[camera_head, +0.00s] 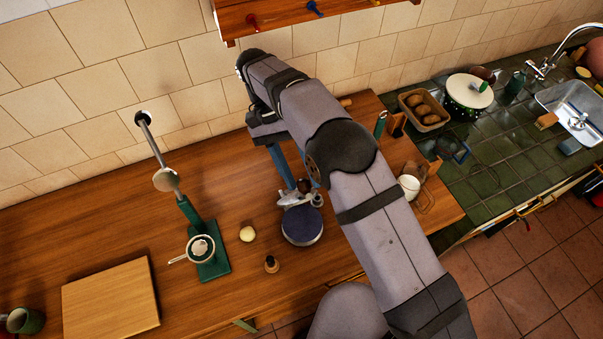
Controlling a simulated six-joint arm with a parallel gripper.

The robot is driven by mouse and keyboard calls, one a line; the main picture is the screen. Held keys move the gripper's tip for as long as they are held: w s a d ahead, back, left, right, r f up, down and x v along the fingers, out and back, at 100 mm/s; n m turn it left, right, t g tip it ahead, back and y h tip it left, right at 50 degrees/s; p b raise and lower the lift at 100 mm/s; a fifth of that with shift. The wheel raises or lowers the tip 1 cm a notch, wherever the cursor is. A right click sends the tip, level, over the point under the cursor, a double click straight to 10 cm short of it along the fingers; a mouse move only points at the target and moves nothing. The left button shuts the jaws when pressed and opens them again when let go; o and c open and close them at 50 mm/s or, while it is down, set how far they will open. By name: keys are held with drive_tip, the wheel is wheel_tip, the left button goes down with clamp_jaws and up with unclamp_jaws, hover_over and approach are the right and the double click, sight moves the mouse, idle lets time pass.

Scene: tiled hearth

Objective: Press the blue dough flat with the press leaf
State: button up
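A round press (302,240) with a pale metal rim stands on the wooden counter near its front edge. Its upper face is a dark blue disc (302,224); I cannot tell whether this is the blue dough or the press leaf. Silver metal parts (291,198) and a small brown knob (304,186) sit at its back. My gripper (304,184) points down at the back of the press, its two blue fingers apart with the brown knob between them. I cannot tell whether they touch the knob. My arm hides the area to the right.
A cream ball (247,234) and a small brown-topped item (271,264) lie left of the press. A green lever stand (217,262) holds a strainer (186,258). A cutting board (110,300) lies at front left. A white mug (409,187) stands right of my arm.

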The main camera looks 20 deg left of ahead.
sight(307, 195)
drive_tip(key=shift+s+d, duration=0.1)
idle(0.3)
drive_tip(key=shift+s+d+f+t+y+b, duration=0.35)
drive_tip(key=shift+s+d+f, duration=0.25)
drive_tip(key=shift+s+d, duration=0.2)
drive_tip(key=shift+s+d+f+t+y+b, duration=0.45)
drive_tip(key=shift+s+d+f+y+b, duration=0.1)
drive_tip(key=shift+s+d+f+b, duration=0.25)
drive_tip(key=s+d+f+t+y+b, duration=0.2)
drive_tip(key=s+d+f+b, duration=0.3)
drive_tip(key=b, duration=0.5)
drive_tip(key=w+a+b+v, duration=0.1)
drive_tip(key=b+v, duration=0.1)
drive_tip(key=v, duration=0.5)
drive_tip(key=w+d+f+y, duration=0.1)
drive_tip(key=d+f, duration=0.5)
drive_tip(key=d, duration=0.5)
drive_tip(key=w+d+f+y, duration=0.1)
drive_tip(key=d+f, duration=0.6)
drive_tip(key=d, duration=0.5)
drive_tip(key=shift+w+m, duration=0.3)
drive_tip(key=shift+w, duration=0.1)
